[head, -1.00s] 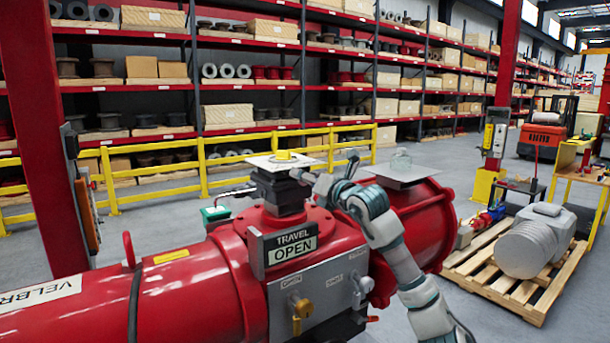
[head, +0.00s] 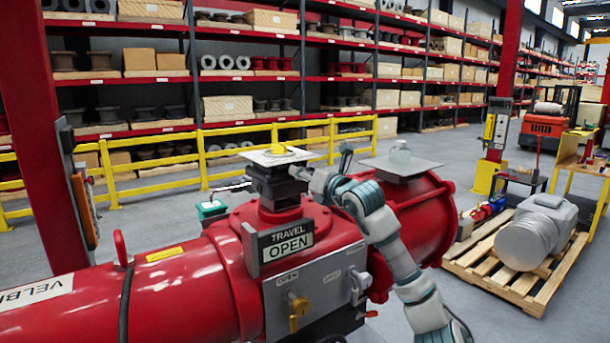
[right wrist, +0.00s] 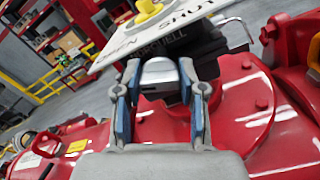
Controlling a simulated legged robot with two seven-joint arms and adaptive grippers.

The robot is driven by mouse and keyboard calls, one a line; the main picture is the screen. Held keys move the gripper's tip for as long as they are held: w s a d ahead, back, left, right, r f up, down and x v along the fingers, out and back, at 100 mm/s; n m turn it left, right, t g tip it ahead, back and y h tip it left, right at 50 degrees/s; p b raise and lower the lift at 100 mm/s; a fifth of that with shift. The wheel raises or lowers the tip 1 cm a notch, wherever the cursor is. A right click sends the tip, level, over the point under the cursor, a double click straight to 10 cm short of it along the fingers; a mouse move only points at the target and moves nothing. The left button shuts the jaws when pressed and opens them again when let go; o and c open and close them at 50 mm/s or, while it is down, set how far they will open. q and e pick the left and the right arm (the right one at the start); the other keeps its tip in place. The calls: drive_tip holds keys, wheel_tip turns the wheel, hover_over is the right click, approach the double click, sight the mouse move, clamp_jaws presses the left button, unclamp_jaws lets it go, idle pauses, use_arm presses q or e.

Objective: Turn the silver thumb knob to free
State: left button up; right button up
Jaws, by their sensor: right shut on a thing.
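The silver thumb knob (right wrist: 159,72) sits on the side of the black switch box (head: 277,184), below a white plate (head: 262,156) with a yellow indicator. In the right wrist view the plate reads OPEN and SHUT. My right gripper (right wrist: 160,80) is shut on the knob, with one blue-padded finger at each side of it. In the head view the right gripper (head: 304,175) reaches the box from the right, and the knob is too small and covered to make out there. My left gripper is not in view.
The red actuator body (head: 180,286) fills the foreground, with a TRAVEL OPEN sign (head: 287,242) and a grey panel with a brass key (head: 299,306). A flat grey plate with a clear dome (head: 400,158) stands right of my wrist. A pallet (head: 487,270) lies at right.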

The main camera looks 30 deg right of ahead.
drive_tip(key=o, duration=1.1)
drive_tip(key=shift+w+f, duration=0.1)
drive_tip(key=shift+o, duration=0.2)
drive_tip(key=shift+w+f, duration=0.1)
drive_tip(key=shift+w, duration=0.05)
drive_tip(key=shift+d, duration=0.1)
drive_tip(key=s+d, duration=0.1)
drive_tip(key=s, duration=1)
drive_tip(key=shift+s, duration=0.4)
drive_tip(key=shift+f, duration=0.15)
